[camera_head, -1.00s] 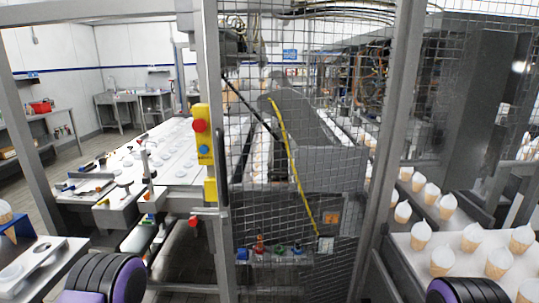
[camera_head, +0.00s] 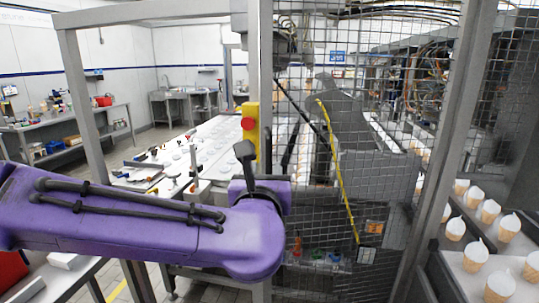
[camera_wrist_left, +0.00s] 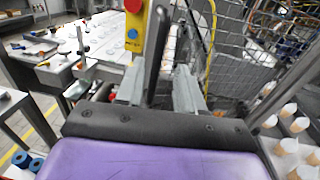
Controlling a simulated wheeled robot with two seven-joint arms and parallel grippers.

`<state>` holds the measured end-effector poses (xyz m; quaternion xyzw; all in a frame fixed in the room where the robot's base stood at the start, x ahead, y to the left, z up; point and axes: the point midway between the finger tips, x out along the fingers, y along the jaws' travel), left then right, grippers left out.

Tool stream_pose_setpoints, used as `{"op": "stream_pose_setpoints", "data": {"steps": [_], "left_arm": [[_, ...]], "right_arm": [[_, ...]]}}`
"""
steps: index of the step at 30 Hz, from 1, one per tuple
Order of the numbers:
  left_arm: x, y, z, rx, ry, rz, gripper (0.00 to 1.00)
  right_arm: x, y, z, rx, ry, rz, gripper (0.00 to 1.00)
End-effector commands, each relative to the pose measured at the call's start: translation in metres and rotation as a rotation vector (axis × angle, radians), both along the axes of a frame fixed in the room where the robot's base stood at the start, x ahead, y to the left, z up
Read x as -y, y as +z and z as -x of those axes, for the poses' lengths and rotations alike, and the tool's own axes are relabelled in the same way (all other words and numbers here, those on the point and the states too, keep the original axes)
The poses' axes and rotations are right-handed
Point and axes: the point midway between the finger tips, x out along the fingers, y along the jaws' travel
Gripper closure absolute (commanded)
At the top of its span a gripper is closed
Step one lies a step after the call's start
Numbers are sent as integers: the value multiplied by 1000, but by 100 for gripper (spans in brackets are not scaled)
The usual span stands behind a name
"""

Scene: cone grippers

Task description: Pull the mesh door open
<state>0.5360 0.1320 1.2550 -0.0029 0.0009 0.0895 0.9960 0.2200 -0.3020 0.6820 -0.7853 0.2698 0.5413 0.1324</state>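The mesh door (camera_head: 375,185) stands in front of me in the head view, a wire grid through which the machine shows. It looks shut against the grey upright post (camera_head: 265,60). My left gripper (camera_wrist_left: 160,90) is at the door's left edge, and its two grey fingers are apart in the left wrist view. A dark upright bar (camera_wrist_left: 155,55), perhaps the door's handle, shows between or just beyond the fingers; I cannot tell whether they touch it. In the head view my purple wrist hides the fingertips and the handle area. My right gripper is not in view.
A yellow box with a red button (camera_head: 250,125) is fixed by the post, close to my left gripper; it also shows in the left wrist view (camera_wrist_left: 135,25). A tray of cones (camera_head: 465,265) is at right. A white conveyor table (camera_head: 215,140) lies behind the frame.

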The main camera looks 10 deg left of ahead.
Motion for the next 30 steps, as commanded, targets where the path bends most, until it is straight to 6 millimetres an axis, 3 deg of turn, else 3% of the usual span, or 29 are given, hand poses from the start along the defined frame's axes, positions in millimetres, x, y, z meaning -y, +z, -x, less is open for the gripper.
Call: {"op": "stream_pose_setpoints", "data": {"steps": [13,18,25,29,30], "left_arm": [[-16,3,-86,-2,1,-3,63],[-18,0,-100,-1,-1,-5,63],[-18,-1,-101,-1,-1,-4,63],[-18,-1,-101,-1,-1,-4,100],[-18,-1,-101,-1,-1,-5,100]], "right_arm": [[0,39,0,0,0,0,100],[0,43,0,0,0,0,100],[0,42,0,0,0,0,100],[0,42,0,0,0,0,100],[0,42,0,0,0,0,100]]}}
